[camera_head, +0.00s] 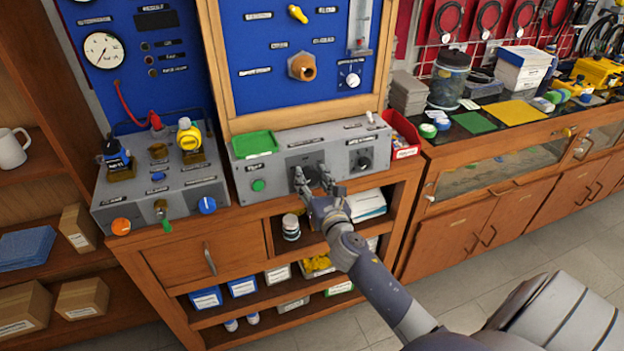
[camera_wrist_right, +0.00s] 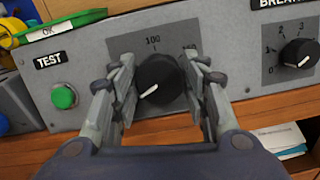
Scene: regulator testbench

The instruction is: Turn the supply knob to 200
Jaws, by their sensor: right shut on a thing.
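The supply knob (camera_wrist_right: 160,82) is a black round knob on a dark scale plate on the front of the grey control box (camera_head: 286,141). Its white pointer aims down and to the left. A "100" mark shows above it; a label at its upper right is partly hidden by a finger. My right gripper (camera_head: 318,178) is at the front of this box, with one finger on each side of the knob, shut on it. In the head view the gripper hides most of the knob. My left gripper is not in view.
A green TEST button (camera_wrist_right: 64,97) sits left of the knob, and a second black knob (camera_wrist_right: 299,53) with a numbered scale sits to the right. A green tray (camera_head: 254,144) lies on the box. A red bin (camera_head: 403,137) stands at its right end.

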